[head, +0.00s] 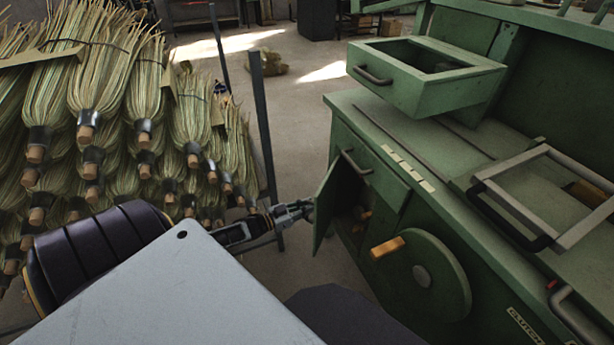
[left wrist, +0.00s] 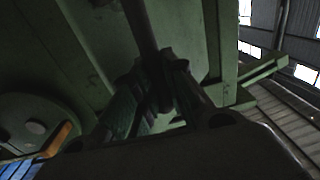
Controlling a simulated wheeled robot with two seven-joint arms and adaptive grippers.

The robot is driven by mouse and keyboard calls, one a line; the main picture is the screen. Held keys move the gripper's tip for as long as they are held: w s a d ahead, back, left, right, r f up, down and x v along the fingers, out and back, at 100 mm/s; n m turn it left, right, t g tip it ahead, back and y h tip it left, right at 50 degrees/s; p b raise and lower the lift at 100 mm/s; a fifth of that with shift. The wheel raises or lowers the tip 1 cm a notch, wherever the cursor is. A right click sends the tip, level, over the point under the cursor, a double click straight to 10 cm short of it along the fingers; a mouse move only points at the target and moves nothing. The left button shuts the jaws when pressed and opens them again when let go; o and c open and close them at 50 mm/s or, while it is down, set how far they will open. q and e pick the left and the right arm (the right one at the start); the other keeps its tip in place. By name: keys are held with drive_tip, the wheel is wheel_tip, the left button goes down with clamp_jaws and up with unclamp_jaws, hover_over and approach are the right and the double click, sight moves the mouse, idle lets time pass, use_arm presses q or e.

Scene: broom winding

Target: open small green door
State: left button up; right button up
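The small green door (head: 325,205) is on the front of the green machine at its left side. It stands partly open, swung out toward the left, and a dark compartment (head: 350,208) shows behind it. My left gripper (head: 306,208) is at the outer side of the door. In the left wrist view, its fingers (left wrist: 160,85) close around a dark bar (left wrist: 142,28), which looks like the door's handle. The wrist picture is dark, and the exact contact is hard to see. My right gripper is not in view.
The green machine (head: 430,205) fills the right side, with a wheel (head: 430,280) with a wooden knob right of the door. An open green drawer (head: 430,85) is above. Piled brooms (head: 95,110) stand left, beside a dark post (head: 264,125). Floor shows between.

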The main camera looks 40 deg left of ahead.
use_arm(q)
drive_tip(key=o, duration=0.4)
drive_tip(key=shift+s, duration=0.15)
drive_tip(key=shift+v, duration=5.8)
